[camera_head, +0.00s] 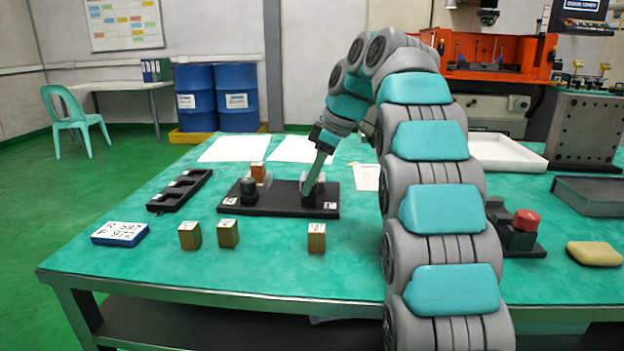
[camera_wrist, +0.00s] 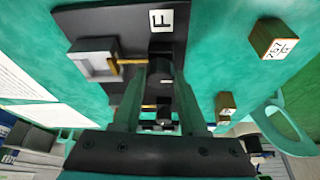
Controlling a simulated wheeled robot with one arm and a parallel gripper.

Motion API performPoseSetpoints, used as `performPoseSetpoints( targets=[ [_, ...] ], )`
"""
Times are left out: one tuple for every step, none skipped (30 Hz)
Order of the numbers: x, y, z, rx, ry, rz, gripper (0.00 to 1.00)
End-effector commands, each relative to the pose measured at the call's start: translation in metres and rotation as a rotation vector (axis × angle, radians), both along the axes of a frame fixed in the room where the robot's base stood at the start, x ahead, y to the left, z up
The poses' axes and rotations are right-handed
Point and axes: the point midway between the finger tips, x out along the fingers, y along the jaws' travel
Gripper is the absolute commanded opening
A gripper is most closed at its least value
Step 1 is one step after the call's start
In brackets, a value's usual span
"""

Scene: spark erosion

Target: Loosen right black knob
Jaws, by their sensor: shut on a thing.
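The black fixture plate (camera_head: 275,208) lies on the green table with a black knob at each side. The left black knob (camera_head: 248,187) stands free. My gripper (camera_head: 309,190) points down over the plate's right side, shut on the right black knob (camera_wrist: 160,66), which sits between its fingers in the wrist view. In the head view the fingers largely hide that knob. A white label marked F (camera_wrist: 162,20) lies beside it. A grey holder (camera_wrist: 95,62) with a brass-coloured piece stands close by. I cannot tell how far the knob is turned.
Several brass-coloured blocks (camera_head: 228,233) stand in front of the plate. A blue-edged sign (camera_head: 120,233) reading "R 597, F 972" lies at left, near a black slotted tray (camera_head: 180,190). A red button (camera_head: 526,220) and yellow sponge (camera_head: 594,253) are right of my arm.

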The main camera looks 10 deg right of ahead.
Motion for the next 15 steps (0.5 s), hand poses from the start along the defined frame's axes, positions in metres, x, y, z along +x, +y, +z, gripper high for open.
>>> performPoseSetpoints(
  targets=[
    [0.0,0.0,-0.0001,0.0,0.0,0.002,0.0],
    [0.0,0.0002,-0.0001,0.0,0.0,0.003,0.0],
    [0.0,0.0002,-0.0001,0.0,0.0,0.003,0.0],
    [-0.0001,0.0002,-0.0001,0.0,0.0,0.003,0.0],
    [-0.0001,0.0002,-0.0001,0.0,0.0,0.003,0.0],
    [-0.0001,0.0003,0.0,0.0,0.0,0.003,0.0],
    [-0.0001,0.0003,0.0,0.0,0.0,0.003,0.0],
    [-0.0001,0.0002,-0.0001,0.0,0.001,0.004,0.0],
    [-0.0001,0.0002,-0.0001,0.0,0.001,0.004,0.0],
    [-0.0001,0.0002,-0.0001,0.0,0.001,0.004,0.0],
    [-0.0001,0.0003,-0.0002,0.0,0.001,0.004,0.0],
    [-0.0001,0.0002,-0.0002,0.0,0.001,0.003,0.45],
    [-0.0001,0.0003,-0.0002,0.0,0.001,0.003,0.49],
    [-0.0001,0.0002,-0.0002,0.0,0.001,0.003,0.52],
    [0.0,0.0002,-0.0001,0.0,0.001,0.003,0.56]
  ],
)
